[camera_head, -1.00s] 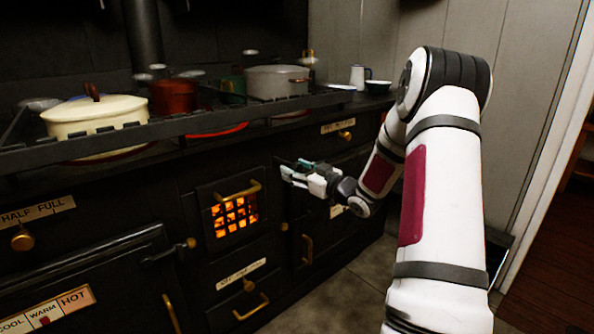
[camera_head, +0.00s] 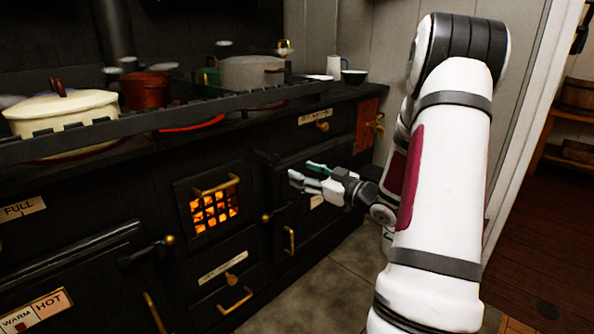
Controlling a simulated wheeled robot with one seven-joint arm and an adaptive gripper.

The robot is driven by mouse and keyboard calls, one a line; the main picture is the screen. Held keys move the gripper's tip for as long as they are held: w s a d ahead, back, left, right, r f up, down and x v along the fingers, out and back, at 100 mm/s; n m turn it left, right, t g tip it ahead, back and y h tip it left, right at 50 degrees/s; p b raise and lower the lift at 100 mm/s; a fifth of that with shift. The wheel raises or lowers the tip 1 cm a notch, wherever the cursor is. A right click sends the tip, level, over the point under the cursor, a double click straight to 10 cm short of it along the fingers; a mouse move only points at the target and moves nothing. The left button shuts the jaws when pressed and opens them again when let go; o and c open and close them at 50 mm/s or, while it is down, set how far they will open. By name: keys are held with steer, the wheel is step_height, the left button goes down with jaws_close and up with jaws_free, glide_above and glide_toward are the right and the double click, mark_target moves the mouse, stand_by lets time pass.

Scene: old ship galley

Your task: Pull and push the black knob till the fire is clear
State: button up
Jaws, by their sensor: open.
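The fire glows orange behind a barred grate (camera_head: 215,208) in the front of the black range (camera_head: 70,215). I cannot make out a black knob for certain. Brass knobs show on the range: one on the label plate below the grate (camera_head: 236,280) and one at the upper right (camera_head: 323,126). My gripper (camera_head: 307,175) is open and empty, its fingers pointing left. It appears in front of the oven door right of the grate; I cannot tell its distance from the door.
A cream pot (camera_head: 62,113), a red pot (camera_head: 146,90) and a grey pot (camera_head: 250,72) stand on the range behind a rail. A white mug (camera_head: 334,66) and a green bowl (camera_head: 354,76) stand at its right end. Grey floor (camera_head: 330,285) is clear in front.

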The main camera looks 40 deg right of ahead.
mark_target(272, 159)
steer(key=shift+s, duration=0.1)
steer(key=shift+r, duration=0.1)
steer(key=c, duration=0.7)
steer(key=shift+d+r+m+p, duration=0.15)
steer(key=shift+r+m+p, duration=0.05)
steer(key=shift+m+p, duration=0.5)
steer(key=c, duration=0.5)
steer(key=m+p, duration=0.2)
steer(key=r+m+p, duration=0.1)
steer(key=shift+s+d+r+g+p, duration=0.1)
steer(key=shift+s+d+g+p, duration=0.15)
steer(key=shift+d+g+p, duration=0.15)
steer(key=s+d+r+m+g+p, duration=0.25)
steer(key=s+m+p, duration=0.25)
steer(key=m+p, duration=0.9)
steer(key=a+b+x, duration=0.1)
steer(key=b+x, duration=0.3)
steer(key=x, duration=1)
steer(key=shift+a+r+m+y, duration=0.15)
steer(key=shift+m+y, duration=0.15)
steer(key=shift+m, duration=0.1)
